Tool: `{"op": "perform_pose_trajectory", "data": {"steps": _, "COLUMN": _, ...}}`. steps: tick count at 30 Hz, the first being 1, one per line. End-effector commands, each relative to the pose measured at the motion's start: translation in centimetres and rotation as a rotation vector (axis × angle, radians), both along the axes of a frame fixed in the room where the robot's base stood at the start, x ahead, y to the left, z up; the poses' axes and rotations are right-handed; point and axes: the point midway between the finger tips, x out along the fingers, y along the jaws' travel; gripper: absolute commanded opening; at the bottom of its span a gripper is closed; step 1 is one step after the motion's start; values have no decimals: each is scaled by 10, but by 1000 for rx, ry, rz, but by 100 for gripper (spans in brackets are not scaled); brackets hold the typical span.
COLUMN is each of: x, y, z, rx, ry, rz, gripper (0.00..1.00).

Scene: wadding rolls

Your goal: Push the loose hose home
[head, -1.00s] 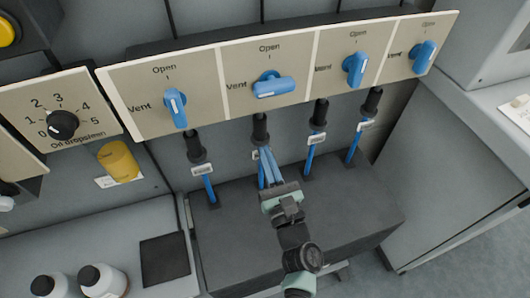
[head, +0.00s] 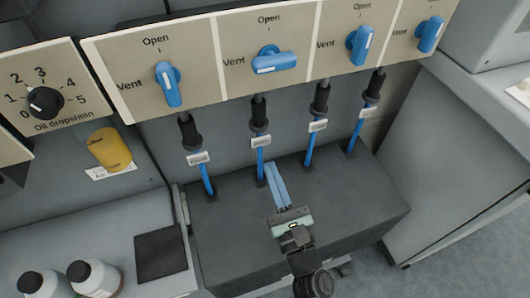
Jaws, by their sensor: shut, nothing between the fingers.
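Several blue hoses run from black connectors under the valve panel down to a dark box: the first hose (head: 206,178), second hose (head: 261,160), third hose (head: 309,150) and fourth hose (head: 356,133). Each has a pale tag. The second hose's connector (head: 259,114) sits under a valve whose blue handle (head: 273,62) lies level; the other handles stand roughly upright. No clear gap shows at any connector, so I cannot tell which hose is loose. My gripper (head: 271,166) is shut and empty, its fingertips just right of the second hose's lower end, seemingly apart from it.
The dark box (head: 350,210) fills the space below the hoses. An oil-drop dial (head: 45,102), a yellow cylinder (head: 108,149) and white bottles (head: 95,277) stand to the left. A grey cabinet (head: 455,160) bounds the right. Open floor shows at lower right.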

Motion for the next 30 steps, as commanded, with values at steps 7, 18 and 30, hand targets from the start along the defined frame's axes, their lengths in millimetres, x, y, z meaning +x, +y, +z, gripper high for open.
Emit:
{"op": "perform_pose_trajectory", "data": {"steps": 7, "x": -35, "y": -12, "z": -9, "rx": 0, "ry": 1, "rz": -2, "gripper": 0}}
{"op": "perform_pose_trajectory", "data": {"steps": 18, "x": -42, "y": -14, "z": -11, "rx": -1, "ry": 0, "rz": -1, "gripper": 0}}
{"op": "perform_pose_trajectory", "data": {"steps": 30, "x": -42, "y": -14, "z": -11, "rx": 0, "ry": 0, "rz": -1, "gripper": 0}}
